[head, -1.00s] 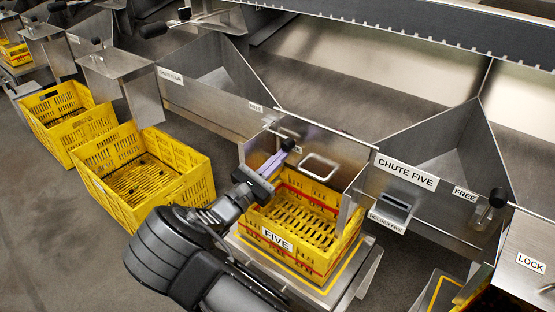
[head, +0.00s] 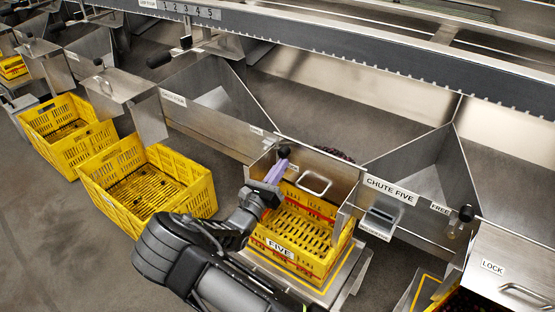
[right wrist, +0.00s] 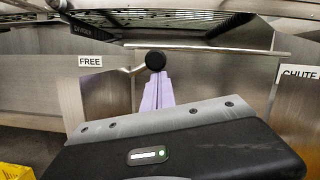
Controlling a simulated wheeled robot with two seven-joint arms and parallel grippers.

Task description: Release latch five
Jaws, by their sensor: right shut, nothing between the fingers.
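The latch of chute five has a black round knob (head: 284,151) at the left of the metal gate (head: 325,170). In the right wrist view the knob (right wrist: 155,61) sits on a short metal rod pointing toward the FREE label (right wrist: 90,61) on its left. My right gripper (head: 276,171) has its lilac fingers shut and empty, with the tips just below the knob. The fingers also show in the right wrist view (right wrist: 157,90); whether they touch the knob I cannot tell. My left gripper is not in view.
A yellow crate labelled FIVE (head: 297,254) stands under the gate, with its slatted floor visible. Dark round items (head: 335,153) show behind the gate's top edge. Another yellow crate (head: 148,180) stands left. A lidded station marked LOCK (head: 492,267) is at right.

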